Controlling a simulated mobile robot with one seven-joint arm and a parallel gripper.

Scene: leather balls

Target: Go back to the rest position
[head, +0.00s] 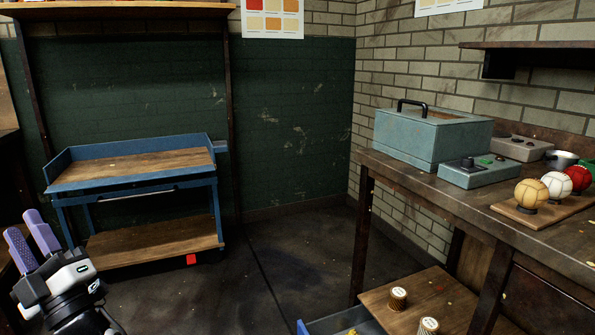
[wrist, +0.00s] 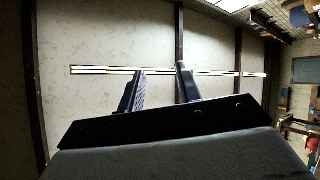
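My gripper (head: 33,239) is at the lower left of the head view, with its two purple fingers pointing up and a gap between them. The fingers also show in the wrist view (wrist: 160,86), apart, with nothing between them. The wrist camera faces the ceiling, with dark beams and a long light strip. My gripper is clear of the furniture and touches nothing that I can see.
A blue workbench (head: 130,185) stands at the back left. A wooden table (head: 430,190) on the right bears a teal box (head: 405,140), a control box (head: 478,174) and several balls on a wooden board (head: 530,220). Below are spools (head: 398,298).

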